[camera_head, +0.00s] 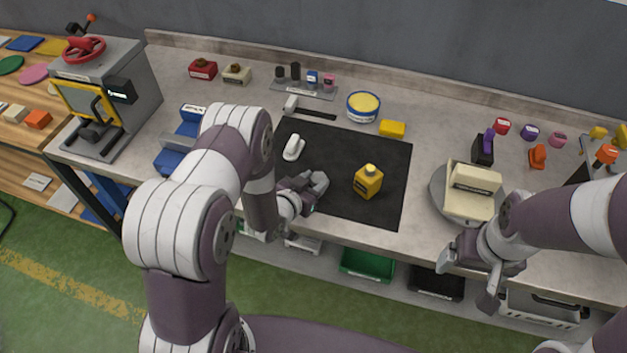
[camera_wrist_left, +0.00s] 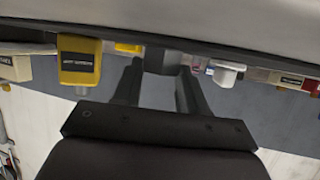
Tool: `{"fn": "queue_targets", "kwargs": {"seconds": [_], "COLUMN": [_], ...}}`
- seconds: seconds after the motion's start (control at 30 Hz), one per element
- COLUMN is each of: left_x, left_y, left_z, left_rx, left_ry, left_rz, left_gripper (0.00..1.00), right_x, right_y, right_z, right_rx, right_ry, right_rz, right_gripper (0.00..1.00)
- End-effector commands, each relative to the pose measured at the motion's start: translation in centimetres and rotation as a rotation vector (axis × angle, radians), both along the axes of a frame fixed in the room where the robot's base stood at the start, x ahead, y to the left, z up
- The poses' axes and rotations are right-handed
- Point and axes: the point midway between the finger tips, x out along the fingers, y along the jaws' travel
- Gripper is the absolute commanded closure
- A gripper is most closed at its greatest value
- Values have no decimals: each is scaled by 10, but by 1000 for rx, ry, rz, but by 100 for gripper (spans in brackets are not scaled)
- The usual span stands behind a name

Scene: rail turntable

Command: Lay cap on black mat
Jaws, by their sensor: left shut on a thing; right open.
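The black mat (camera_head: 340,145) lies on the middle of the bench. My left gripper (camera_head: 316,184) is low over its front left part. In the left wrist view my left gripper (camera_wrist_left: 160,82) is shut on a small dark grey thing (camera_wrist_left: 166,60) at its fingertips. I cannot tell surely that this is the cap, as the fingers hide most of it. A yellow bottle (camera_head: 368,182) stands on the mat, to the right of my left gripper; it also shows in the wrist view (camera_wrist_left: 79,62). My right gripper (camera_head: 468,278) is open and empty at the bench's front edge.
A white object (camera_head: 293,148) lies on the mat behind my left gripper. A grey turntable (camera_head: 440,200) bears a cream machine (camera_head: 471,192) right of the mat. The mat's right back part is clear.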

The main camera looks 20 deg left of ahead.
Motion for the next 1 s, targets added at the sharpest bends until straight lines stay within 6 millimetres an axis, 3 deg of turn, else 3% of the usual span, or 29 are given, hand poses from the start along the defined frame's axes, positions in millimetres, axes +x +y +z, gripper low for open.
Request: {"fn": "queue_targets", "kwargs": {"seconds": [0.3,0.33,0.4,0.77,1.0], "left_x": [0,0,0,-2,-48], "left_y": [0,0,0,1,15], "left_z": [-5,-3,-3,3,22], "left_rx": [1,1,1,0,1], "left_ry": [-1,-1,-1,-1,0], "left_rz": [0,0,0,1,4], "left_gripper": [100,52,33,33,33], "right_x": [0,0,0,0,0], "right_y": [0,0,0,0,0], "right_z": [-5,-4,-3,1,-4], "right_rx": [0,0,0,0,0], "right_ry": [0,0,0,0,0], "right_rz": [0,0,0,0,0], "right_gripper": [11,11,11,11,11]}}
